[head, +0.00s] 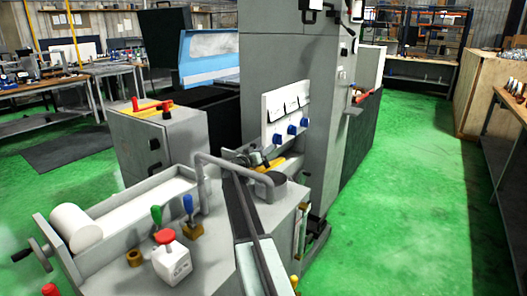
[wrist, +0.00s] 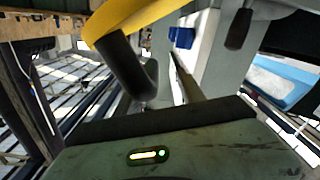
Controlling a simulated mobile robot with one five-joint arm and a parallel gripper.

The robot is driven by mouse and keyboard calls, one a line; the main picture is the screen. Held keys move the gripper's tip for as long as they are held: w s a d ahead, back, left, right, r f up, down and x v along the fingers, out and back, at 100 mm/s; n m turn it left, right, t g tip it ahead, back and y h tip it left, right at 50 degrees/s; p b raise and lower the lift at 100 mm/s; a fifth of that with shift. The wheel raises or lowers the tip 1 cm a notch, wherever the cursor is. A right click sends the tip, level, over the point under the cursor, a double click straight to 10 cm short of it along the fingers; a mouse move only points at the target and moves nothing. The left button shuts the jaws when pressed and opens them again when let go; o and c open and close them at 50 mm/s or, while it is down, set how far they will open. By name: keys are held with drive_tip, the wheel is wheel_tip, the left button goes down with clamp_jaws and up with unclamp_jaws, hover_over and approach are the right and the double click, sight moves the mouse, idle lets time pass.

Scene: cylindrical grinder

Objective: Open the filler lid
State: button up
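I cannot tell for certain which part is the filler lid. A dark round drum-like part (head: 270,188) sits on the grey machine top, beside my arm. A white block with a red top (head: 168,256) and small lettering stands further forward. My gripper end is small and partly hidden in the head view, near a yellow bar (head: 282,164). In the wrist view my gripper's grey-green body (wrist: 190,145) fills the bottom. A dark curved part (wrist: 122,68) and a yellow band (wrist: 135,20) lie beyond it. Whether the fingers are apart or hold anything is not clear.
A bent grey pipe (head: 235,160) arches over the machine top. A panel with blue knobs (head: 291,131) is behind, against the tall grey column (head: 290,60). Green floor (head: 410,210) is clear at right.

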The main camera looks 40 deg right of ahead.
drive_tip(key=v, duration=0.7)
drive_tip(key=shift+a, duration=0.4)
drive_tip(key=shift+s, duration=0.1)
